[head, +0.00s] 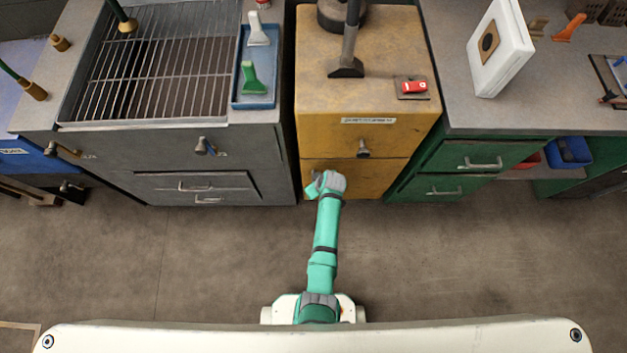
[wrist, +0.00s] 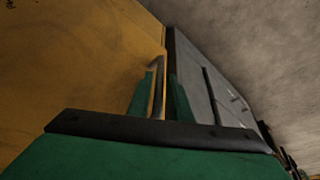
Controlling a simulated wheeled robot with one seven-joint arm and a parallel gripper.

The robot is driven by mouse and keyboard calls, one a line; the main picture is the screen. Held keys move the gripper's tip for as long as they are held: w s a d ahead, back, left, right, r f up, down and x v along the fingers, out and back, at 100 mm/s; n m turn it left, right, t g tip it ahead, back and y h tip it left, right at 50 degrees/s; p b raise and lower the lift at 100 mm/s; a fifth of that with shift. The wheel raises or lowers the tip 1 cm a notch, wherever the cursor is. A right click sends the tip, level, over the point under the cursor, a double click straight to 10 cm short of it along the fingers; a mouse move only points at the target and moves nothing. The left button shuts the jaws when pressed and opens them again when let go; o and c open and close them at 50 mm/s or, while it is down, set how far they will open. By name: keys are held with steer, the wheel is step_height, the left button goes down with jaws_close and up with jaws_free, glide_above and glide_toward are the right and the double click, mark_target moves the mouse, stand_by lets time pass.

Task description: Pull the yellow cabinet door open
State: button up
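The yellow cabinet (head: 345,130) stands ahead of me, with a drawer-like upper front and a lower door (head: 378,178). The door also fills the left of the wrist view (wrist: 75,65) and looks closed. My teal arm reaches to its left part, and my gripper (head: 322,186) hides that area in the head view. In the wrist view my gripper (wrist: 160,88) has its two green fingers on either side of a grey bar handle (wrist: 159,72). A narrow gap shows beside the bar, so the fingers look open around it. Contact cannot be told.
A grey cabinet (head: 222,165) with a grill top adjoins on the left; its front also shows in the wrist view (wrist: 200,75). A green drawer cabinet (head: 455,165) is on the right. The floor (head: 190,260) in front is clear.

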steer(key=shift+x, duration=1)
steer(key=shift+c, duration=0.6)
jaws_close()
